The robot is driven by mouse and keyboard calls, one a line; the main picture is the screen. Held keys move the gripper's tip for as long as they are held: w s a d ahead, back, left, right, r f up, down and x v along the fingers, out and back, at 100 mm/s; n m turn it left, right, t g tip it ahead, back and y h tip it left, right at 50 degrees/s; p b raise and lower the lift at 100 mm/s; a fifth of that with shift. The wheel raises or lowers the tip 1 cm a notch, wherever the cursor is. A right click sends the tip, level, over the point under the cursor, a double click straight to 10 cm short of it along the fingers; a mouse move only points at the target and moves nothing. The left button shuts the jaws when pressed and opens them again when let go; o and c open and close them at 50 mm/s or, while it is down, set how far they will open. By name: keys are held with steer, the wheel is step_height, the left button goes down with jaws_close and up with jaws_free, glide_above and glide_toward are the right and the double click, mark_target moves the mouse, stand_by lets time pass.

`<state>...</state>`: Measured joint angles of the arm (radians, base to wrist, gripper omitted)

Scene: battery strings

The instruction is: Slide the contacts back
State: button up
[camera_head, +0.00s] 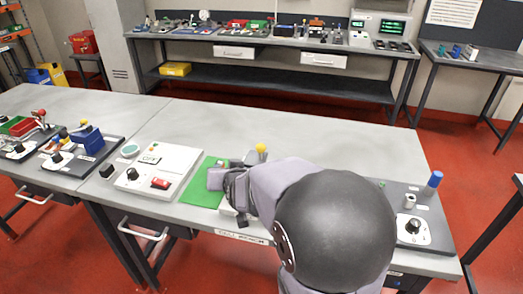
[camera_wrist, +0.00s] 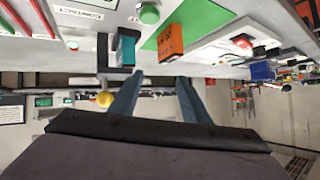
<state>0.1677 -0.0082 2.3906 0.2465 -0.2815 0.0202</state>
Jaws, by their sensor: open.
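My gripper (camera_head: 228,182) reaches over the bench near the green mat (camera_head: 203,192) in the head view. In the wrist view my two blue-grey fingers (camera_wrist: 161,82) are apart with nothing visible between them. The wrist picture is upside down. An orange block with dark lettering (camera_wrist: 170,42) is near the fingertips, by the green mat (camera_wrist: 196,18). A teal block (camera_wrist: 126,47) in a dark holder is left of the fingertips. A white panel with a "CONTACT" label (camera_wrist: 84,14) is at the upper left. My arm hides much of this area in the head view.
Left of the mat is a white panel (camera_head: 178,159) with a dial and red switch. A yellow knob (camera_head: 262,148) stands behind my gripper. At the right, a board holds a blue cylinder (camera_head: 433,182) and a dial box (camera_head: 409,229). The bench's back middle (camera_head: 330,135) is clear.

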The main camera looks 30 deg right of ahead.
mark_target(260, 151)
steer(key=w+d+r+m+t+h+b, duration=0.1)
steer(key=d, duration=0.1)
steer(key=d+r+m+t+h+b, duration=0.1)
steer(key=d+r+h, duration=0.1)
steer(key=d, duration=0.1)
steer(key=w+d+r+m+t+h+b, duration=0.1)
steer(key=d+r, duration=0.1)
steer(key=d, duration=0.1)
steer(key=shift+w+d+h, duration=0.2)
steer(key=shift+w+h, duration=0.1)
steer(key=shift+h, duration=0.1)
steer(key=d, duration=0.1)
steer(key=h+b, duration=0.1)
steer(key=s+d+m+h, duration=0.1)
steer(key=shift+d+r+t+b, duration=0.25)
steer(key=shift+d+t+b, duration=0.05)
steer(key=shift+t+b, duration=0.1)
steer(key=f, duration=0.1)
steer(key=s+f, duration=0.1)
steer(key=f, duration=0.1)
steer(key=a+f+b, duration=0.1)
steer(key=shift+s+f, duration=0.15)
steer(key=shift+s, duration=0.05)
steer(key=p+x, duration=0.1)
steer(key=x, duration=0.6)
steer(key=shift+d+p, duration=0.25)
steer(key=shift+p, duration=0.05)
steer(key=shift+w, duration=0.1)
